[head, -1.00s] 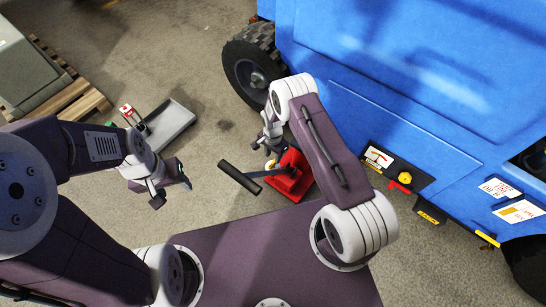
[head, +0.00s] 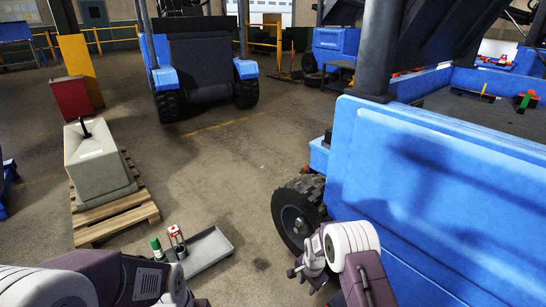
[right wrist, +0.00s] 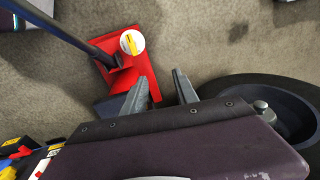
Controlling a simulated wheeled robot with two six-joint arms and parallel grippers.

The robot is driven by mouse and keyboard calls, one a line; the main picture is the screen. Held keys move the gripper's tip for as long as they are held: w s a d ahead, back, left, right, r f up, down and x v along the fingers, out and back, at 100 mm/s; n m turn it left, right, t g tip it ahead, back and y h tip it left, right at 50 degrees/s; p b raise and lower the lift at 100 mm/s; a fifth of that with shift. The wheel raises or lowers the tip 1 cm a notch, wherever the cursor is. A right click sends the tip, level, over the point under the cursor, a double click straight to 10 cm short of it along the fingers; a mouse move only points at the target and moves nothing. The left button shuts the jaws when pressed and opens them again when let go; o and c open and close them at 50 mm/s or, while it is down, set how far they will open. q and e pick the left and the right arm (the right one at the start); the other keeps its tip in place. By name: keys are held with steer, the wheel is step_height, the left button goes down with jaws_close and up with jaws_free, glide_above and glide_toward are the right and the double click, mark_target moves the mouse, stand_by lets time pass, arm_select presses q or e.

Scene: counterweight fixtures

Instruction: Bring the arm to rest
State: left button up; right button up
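My right arm comes up at the bottom right of the head view, beside the blue vehicle (head: 430,190). Its gripper (head: 306,274) is small there, close to the vehicle's front wheel (head: 297,215). A red stand (right wrist: 124,55) with a dark bar and a white knob (right wrist: 132,41) lies just beyond the left finger. My left arm (head: 75,280) runs along the bottom left of the head view, and its fingers are mostly cut off by the lower edge.
A grey tray (head: 205,252) with a green-capped bottle (head: 157,247) and a red-and-white item is on the floor beyond my left arm. A grey block (head: 98,165) sits on a wooden pallet (head: 118,212). Open floor lies in the middle, with another blue vehicle behind.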

steer(key=s+d+r+n+t+p, duration=0.1)
steer(key=s+r, duration=0.1)
steer(key=r, duration=0.9)
steer(key=s+d+r+n+t, duration=0.1)
steer(key=s+d+r, duration=0.15)
steer(key=r, duration=0.85)
steer(key=s+n+g, duration=0.2)
steer(key=s+n, duration=0.5)
steer(key=s, duration=1.2)
step_height(320, 180, up, 38)
steer(key=n+p, duration=0.1)
steer(key=p, duration=3.7)
steer(key=shift+d+f+n, duration=0.15)
steer(key=shift+d+n, duration=0.1)
steer(key=shift+n, duration=0.05)
